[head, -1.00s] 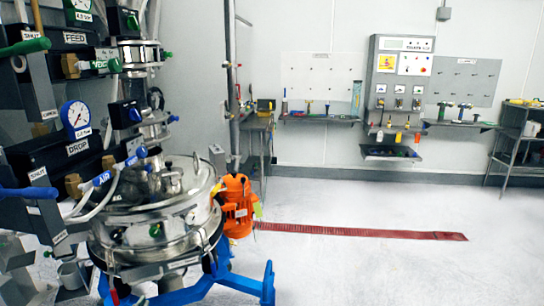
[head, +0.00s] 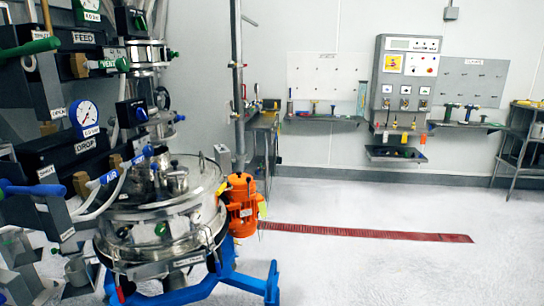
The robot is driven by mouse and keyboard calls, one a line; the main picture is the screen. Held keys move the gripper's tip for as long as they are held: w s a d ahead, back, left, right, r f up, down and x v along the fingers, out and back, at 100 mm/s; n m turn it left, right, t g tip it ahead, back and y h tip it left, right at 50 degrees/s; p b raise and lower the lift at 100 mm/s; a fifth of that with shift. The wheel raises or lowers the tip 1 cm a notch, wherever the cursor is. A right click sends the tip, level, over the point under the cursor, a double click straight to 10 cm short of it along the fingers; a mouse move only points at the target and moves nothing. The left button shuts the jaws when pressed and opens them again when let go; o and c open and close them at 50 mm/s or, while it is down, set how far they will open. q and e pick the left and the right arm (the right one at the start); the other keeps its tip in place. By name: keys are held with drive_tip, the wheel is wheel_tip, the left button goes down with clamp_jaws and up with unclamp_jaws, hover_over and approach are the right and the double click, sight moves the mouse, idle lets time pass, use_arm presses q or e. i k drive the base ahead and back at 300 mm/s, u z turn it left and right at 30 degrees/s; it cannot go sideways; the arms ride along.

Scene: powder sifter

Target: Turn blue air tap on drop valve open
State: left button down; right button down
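The drop valve (head: 62,160) is a black block labelled DROP at the left of the head view, with a round blue-rimmed gauge (head: 86,117) above it. The blue air tap (head: 107,178), marked AIR, sits on a brass fitting at its right end. Its handle slants up to the right, and pale hoses run below it. A second blue lever (head: 30,190) lies nearly level at the left edge, below a SHUT tag (head: 45,171). Neither gripper shows, so nothing of mine is seen touching the tap.
Above is the FEED valve (head: 85,38) with a green VENT tap (head: 110,65). The steel sifter (head: 160,215) stands on a blue frame (head: 255,285), beside an orange motor (head: 242,205). Pale floor (head: 390,275) is clear to the right, crossed by a red strip (head: 360,232).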

sight(105, 178)
drive_tip(key=z, duration=0.05)
drive_tip(key=k, duration=1.05)
drive_tip(key=u, duration=0.95)
drive_tip(key=i, duration=0.7)
drive_tip(key=z, duration=0.75)
drive_tip(key=i, duration=0.8)
drive_tip(key=z, duration=0.45)
